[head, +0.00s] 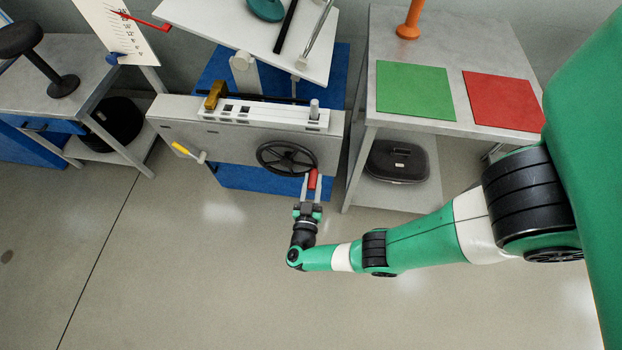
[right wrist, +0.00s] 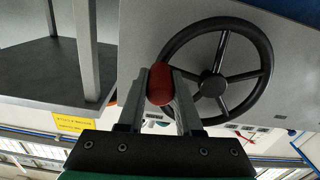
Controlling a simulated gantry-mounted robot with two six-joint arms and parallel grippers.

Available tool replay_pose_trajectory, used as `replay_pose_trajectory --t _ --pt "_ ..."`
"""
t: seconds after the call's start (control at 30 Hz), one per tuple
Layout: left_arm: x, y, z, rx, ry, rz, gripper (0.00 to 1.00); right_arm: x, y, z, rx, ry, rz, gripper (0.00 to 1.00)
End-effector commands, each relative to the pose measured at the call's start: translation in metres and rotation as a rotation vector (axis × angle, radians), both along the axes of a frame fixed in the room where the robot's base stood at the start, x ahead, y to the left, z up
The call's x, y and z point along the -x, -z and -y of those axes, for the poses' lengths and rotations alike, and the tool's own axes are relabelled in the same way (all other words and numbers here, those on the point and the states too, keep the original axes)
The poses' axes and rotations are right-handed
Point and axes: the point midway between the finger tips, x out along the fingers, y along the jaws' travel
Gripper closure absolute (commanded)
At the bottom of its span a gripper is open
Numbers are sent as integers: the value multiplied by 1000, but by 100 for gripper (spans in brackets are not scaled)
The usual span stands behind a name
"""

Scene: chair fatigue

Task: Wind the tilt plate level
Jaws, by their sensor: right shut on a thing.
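The pale tilt plate (head: 215,14) at the top of the head view slopes down to the right. Below it, the black handwheel (head: 287,158) sits on the front of the grey machine housing (head: 225,146). My right gripper (head: 312,177) is shut on the wheel's red knob (head: 315,180), at the lower right of the rim. The right wrist view shows the red knob (right wrist: 160,86) between the two fingers, with the handwheel (right wrist: 213,86) behind. A white scale card (head: 110,22) with a red pointer (head: 148,21) stands at the upper left. My left gripper is not in view.
A yellow-handled lever (head: 183,149) sticks out left of the wheel. On the right, a grey table (head: 455,55) holds a green mat (head: 412,90), a red mat (head: 500,100) and an orange piece (head: 409,20). The floor in front is clear.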

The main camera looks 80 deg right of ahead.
Motion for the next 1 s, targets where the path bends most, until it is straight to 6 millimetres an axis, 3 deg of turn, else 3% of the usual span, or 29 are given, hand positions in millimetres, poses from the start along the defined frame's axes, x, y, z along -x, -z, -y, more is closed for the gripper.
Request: replay_pose_trajectory --t 0.03,0.3,0.97,1.0 --pt "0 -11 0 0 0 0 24 0 -10 0 5 0 -33 100" --pt "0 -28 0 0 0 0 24 0 -21 0 18 0 -187 100" --pt "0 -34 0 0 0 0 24 0 -24 0 25 -1 -258 100" --pt "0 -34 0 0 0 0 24 0 -24 0 25 0 -258 59"
